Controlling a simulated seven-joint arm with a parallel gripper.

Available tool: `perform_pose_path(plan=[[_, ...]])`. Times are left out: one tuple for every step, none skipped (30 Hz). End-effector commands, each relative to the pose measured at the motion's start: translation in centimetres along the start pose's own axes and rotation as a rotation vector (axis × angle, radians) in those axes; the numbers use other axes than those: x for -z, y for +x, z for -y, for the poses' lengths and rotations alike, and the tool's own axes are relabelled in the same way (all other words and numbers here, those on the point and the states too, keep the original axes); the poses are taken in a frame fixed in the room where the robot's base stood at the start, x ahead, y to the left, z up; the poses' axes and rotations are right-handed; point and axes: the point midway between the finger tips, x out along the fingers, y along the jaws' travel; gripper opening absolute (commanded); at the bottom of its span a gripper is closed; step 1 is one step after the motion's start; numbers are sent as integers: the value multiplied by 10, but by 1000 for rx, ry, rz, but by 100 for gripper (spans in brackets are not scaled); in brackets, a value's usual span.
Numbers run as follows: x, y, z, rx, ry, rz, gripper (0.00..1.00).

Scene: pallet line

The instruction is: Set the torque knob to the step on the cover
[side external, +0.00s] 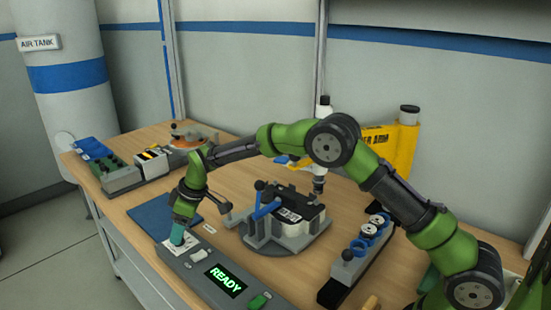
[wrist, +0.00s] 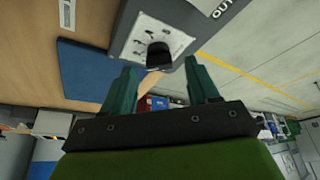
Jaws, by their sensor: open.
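The black torque knob (wrist: 158,55) sits on a white dial plate (wrist: 170,35) with small marks in the wrist view; the marks are too small to read. My gripper (wrist: 160,66) is open, with its two teal fingers on either side of the knob; I cannot tell whether they touch it. In the side view my gripper (side external: 178,238) points down at the left end of the grey control panel (side external: 198,264) and hides the knob. A black and white part with a label (side external: 291,215), perhaps the cover, sits in a clamp fixture; its label is unreadable.
The panel has a green READY display (side external: 225,280) and a green button (side external: 258,301). A blue mat (side external: 160,213) lies behind it. Bare wood (side external: 225,180) shows between.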

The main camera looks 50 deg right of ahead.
Motion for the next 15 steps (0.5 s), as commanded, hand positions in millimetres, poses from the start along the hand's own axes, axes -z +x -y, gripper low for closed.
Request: perform_pose_path(plan=[[0,6,0,0,-1,1,60],[0,8,0,0,-1,0,60],[0,11,0,0,-1,0,60],[0,13,0,0,-1,1,60],[0,14,0,0,-1,1,60],[0,15,0,0,-1,1,60],[0,16,0,0,-1,0,60],[0,16,0,0,-1,0,60],[0,16,0,0,-1,0,60],[0,16,0,0,-1,0,60],[0,16,0,0,-1,0,60],[0,16,0,0,-1,0,60],[0,16,0,0,0,0,60],[0,16,0,0,0,0,60],[0,16,0,0,0,0,55]])
